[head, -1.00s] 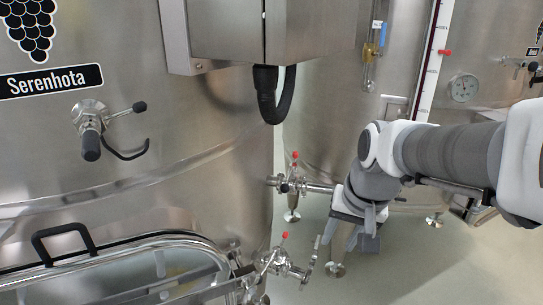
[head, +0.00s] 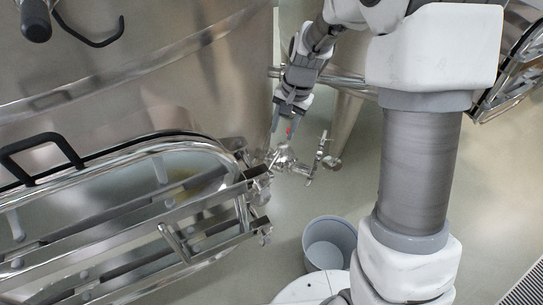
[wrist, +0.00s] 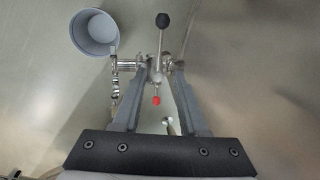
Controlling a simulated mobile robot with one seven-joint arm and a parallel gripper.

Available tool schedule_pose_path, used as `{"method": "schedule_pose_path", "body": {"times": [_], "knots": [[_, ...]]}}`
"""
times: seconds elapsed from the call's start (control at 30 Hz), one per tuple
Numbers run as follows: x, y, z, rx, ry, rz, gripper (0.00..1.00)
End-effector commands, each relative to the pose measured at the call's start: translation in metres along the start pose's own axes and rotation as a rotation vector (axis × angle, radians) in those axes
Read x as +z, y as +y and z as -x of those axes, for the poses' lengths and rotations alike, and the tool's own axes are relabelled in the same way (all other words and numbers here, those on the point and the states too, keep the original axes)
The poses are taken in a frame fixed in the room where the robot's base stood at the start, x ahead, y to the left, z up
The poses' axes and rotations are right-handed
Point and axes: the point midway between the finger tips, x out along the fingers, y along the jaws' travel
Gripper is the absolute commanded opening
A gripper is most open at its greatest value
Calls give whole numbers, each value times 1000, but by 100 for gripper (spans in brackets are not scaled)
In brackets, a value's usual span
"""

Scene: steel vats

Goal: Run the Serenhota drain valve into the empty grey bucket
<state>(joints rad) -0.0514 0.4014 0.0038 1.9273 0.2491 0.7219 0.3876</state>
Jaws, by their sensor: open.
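The drain valve (head: 284,158) is a small steel fitting low at the edge of the left vat, with a red-tipped part. My gripper (head: 287,122) is just above it, pointing down. In the wrist view the fingers of my gripper (wrist: 158,68) are open, one on each side of the valve (wrist: 155,66). The red tip (wrist: 156,100) and a black-knobbed rod (wrist: 162,20) lie along the gap. I cannot tell whether the fingers touch anything. The grey bucket (head: 330,242) stands empty on the floor, lower right of the valve; it also shows in the wrist view (wrist: 93,32).
The left vat (head: 150,75) carries a hatch with a steel rim and a black handle (head: 40,158). Steel hatch bars (head: 170,245) stick out left of the valve. A steel pipe (head: 345,80) runs behind my gripper. Bare floor lies around the bucket.

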Motion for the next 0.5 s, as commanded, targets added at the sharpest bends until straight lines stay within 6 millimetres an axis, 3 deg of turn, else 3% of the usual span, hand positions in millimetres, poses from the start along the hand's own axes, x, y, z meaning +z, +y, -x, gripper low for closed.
{"method": "schedule_pose_path", "body": {"times": [0.1, 0.5], "knots": [[1, 1, -30, 3, -5, 0, 42], [1, 1, -114, 2, -4, 2, 42]]}}
